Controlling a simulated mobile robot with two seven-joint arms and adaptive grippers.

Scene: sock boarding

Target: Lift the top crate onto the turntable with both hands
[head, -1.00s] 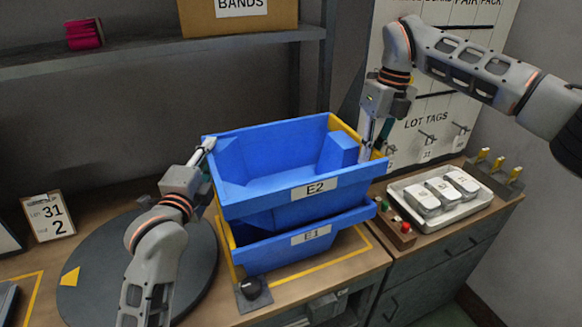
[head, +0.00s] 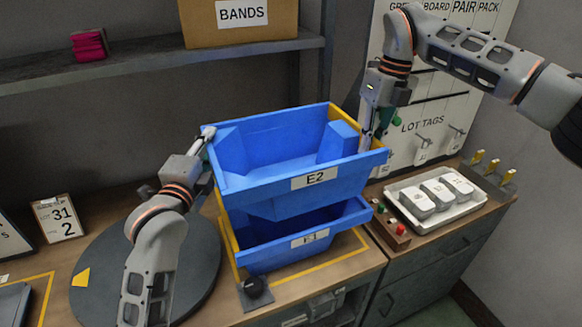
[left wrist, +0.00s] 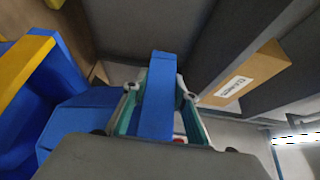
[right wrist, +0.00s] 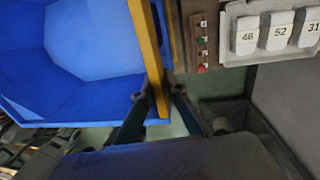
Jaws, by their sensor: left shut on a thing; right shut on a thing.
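The top crate, blue and labelled E2 (head: 316,180), is held above the blue crate labelled E1 (head: 310,240), with a gap showing between them. My left gripper (head: 207,135) is shut on the top crate's left rim; in the left wrist view the blue rim (left wrist: 158,100) runs between its fingers. My right gripper (head: 372,140) is shut on the right rim, whose yellow edge (right wrist: 150,60) lies between the fingers in the right wrist view. The dark round turntable (head: 200,280) lies to the left of the crates, partly hidden under my left arm.
A black knob on a plate (head: 254,287) sits at the table's front. A box with red and green buttons (head: 391,228) and a white tray of several pods (head: 450,215) stand right. A shelf with a BANDS box (head: 240,25) is behind. A date card (head: 58,218) stands left.

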